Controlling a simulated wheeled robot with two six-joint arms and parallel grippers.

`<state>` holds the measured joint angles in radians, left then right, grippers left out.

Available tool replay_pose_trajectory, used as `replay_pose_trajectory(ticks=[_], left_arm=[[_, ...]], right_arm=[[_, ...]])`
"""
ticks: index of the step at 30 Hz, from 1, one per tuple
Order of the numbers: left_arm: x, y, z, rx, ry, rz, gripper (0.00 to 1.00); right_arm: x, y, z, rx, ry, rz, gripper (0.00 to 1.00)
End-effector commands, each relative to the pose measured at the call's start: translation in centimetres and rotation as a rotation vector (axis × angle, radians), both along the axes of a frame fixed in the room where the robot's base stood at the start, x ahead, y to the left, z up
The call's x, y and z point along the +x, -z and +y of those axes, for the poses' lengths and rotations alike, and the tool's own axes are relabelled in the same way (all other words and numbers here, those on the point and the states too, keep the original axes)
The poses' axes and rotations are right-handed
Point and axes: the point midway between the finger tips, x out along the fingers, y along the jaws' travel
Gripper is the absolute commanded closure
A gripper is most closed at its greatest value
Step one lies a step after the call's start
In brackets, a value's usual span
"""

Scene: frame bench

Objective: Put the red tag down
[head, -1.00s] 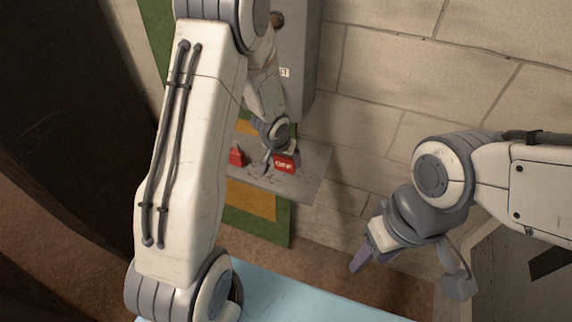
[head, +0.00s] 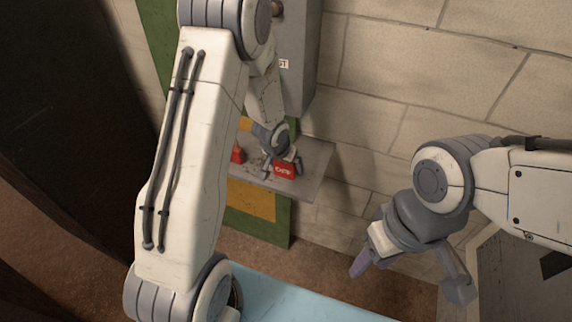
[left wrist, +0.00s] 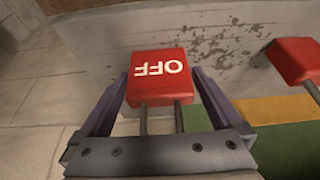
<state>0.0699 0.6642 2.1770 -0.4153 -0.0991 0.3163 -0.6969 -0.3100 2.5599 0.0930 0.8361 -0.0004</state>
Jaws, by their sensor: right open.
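The red tag (head: 284,169), a block lettered OFF, is at the grey shelf (head: 316,166) under the wall cabinet. In the left wrist view the tag (left wrist: 160,78) sits between the two finger ends, with two thin prongs running from it back toward the palm. I cannot tell whether the tag touches the shelf. My right gripper (head: 358,264) is open and empty, low in front of the wall.
A second red block (head: 237,154) is at the shelf's left; it also shows in the left wrist view (left wrist: 296,60). A grey cabinet (head: 300,60) hangs above. A light blue surface (head: 290,300) is in front. The shelf's right end is bare.

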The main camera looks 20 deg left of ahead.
Motion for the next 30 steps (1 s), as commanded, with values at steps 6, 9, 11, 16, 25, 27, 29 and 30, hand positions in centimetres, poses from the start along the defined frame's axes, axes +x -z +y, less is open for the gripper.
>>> replay_pose_trajectory(ticks=[6,9,11,16,25,27,29,30], left_arm=[[-0.5,-2.2,0.0,0.000,0.001,-0.002,0.00],[-1.3,-4.3,0.1,0.001,0.001,-0.002,0.00],[-1.8,-5.7,0.1,0.001,0.000,-0.002,0.00],[-3.3,-9.0,0.1,0.000,0.000,-0.001,0.00],[-4.6,-11.7,-0.1,0.005,0.006,0.002,0.00],[-5.1,-12.7,-1.1,0.020,0.026,0.006,0.00],[-5.9,-14.1,-2.6,0.044,0.060,0.017,0.00],[-6.8,-15.3,-4.0,0.059,0.091,0.032,0.00]], right_arm=[[0.0,-1.4,0.0,0.000,0.000,0.000,0.50],[0.0,-2.6,0.0,0.000,0.000,0.000,0.50],[0.0,-3.5,0.0,0.000,0.000,0.000,0.50],[0.0,-5.6,0.0,0.000,0.000,0.000,0.50],[0.0,-7.2,0.0,0.000,0.000,0.000,0.50],[0.0,-7.2,0.0,0.000,0.000,0.000,0.50],[0.0,-7.2,0.0,0.000,0.000,0.000,0.50],[0.0,-7.2,0.0,0.000,0.000,0.000,0.50]])
